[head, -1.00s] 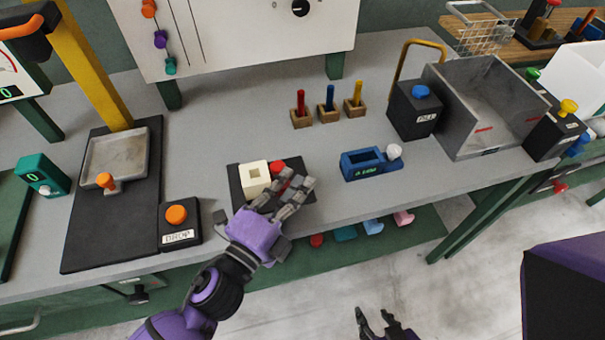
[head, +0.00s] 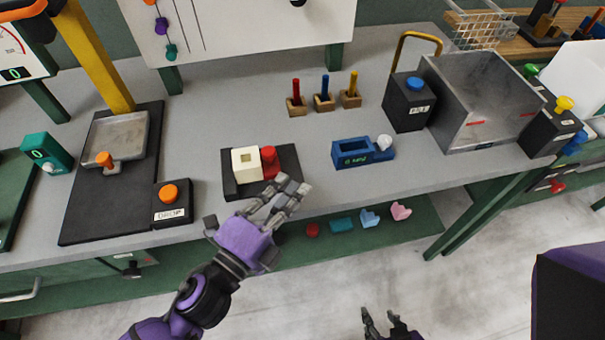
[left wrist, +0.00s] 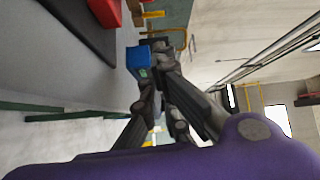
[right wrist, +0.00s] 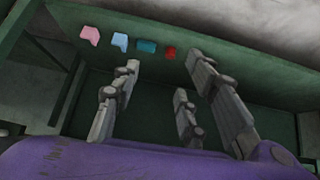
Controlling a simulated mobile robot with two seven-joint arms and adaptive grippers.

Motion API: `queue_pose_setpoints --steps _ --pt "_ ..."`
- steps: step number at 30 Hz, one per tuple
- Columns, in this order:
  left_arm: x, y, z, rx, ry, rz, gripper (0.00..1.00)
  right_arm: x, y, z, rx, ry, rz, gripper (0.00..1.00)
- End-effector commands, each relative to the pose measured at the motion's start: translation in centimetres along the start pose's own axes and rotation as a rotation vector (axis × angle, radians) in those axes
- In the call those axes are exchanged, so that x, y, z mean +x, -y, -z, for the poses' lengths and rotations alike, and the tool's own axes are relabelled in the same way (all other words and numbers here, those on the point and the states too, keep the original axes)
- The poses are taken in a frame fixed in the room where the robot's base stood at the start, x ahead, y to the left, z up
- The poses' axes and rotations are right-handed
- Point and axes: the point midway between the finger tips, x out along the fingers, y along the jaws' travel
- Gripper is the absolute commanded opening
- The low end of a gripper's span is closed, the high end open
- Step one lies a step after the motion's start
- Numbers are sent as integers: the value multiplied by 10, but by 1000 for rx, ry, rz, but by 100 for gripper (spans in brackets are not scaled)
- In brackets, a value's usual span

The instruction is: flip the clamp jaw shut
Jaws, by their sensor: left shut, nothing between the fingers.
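The clamp is a cream block (head: 246,161) with a square hole in its top and a red jaw (head: 268,162) at its right side, both on a black plate (head: 288,160). The jaw stands close against the block; I cannot tell whether they touch. In the left wrist view a red part, apparently the jaw (left wrist: 105,11), is cut off at the top edge. My left gripper (head: 288,190) is shut and empty at the plate's front right corner, apart from the jaw. My right gripper (head: 383,322) is open and empty, low in front of the bench; its spread fingers show in the right wrist view (right wrist: 160,85).
A blue holder (head: 362,152) with a white knob stands right of the plate. The black drop box (head: 172,214) with an orange button is to the left. Three pegs in wooden blocks (head: 324,103) stand behind. Small coloured pieces (head: 342,224) lie on the shelf below.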

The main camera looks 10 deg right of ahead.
Motion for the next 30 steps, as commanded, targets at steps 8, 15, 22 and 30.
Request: queue_pose_setpoints --steps 8,15,22,30 --pt "-44 -2 0 -1 0 -1 0 8 8 0 11 -5 8 40" --pt "-50 1 0 2 -1 2 0 10 8 3 9 -11 7 40" --pt "-50 1 0 2 -1 2 0 8 7 0 8 -5 6 40" --pt "-50 1 0 1 -1 2 0 7 5 -3 6 0 4 40"
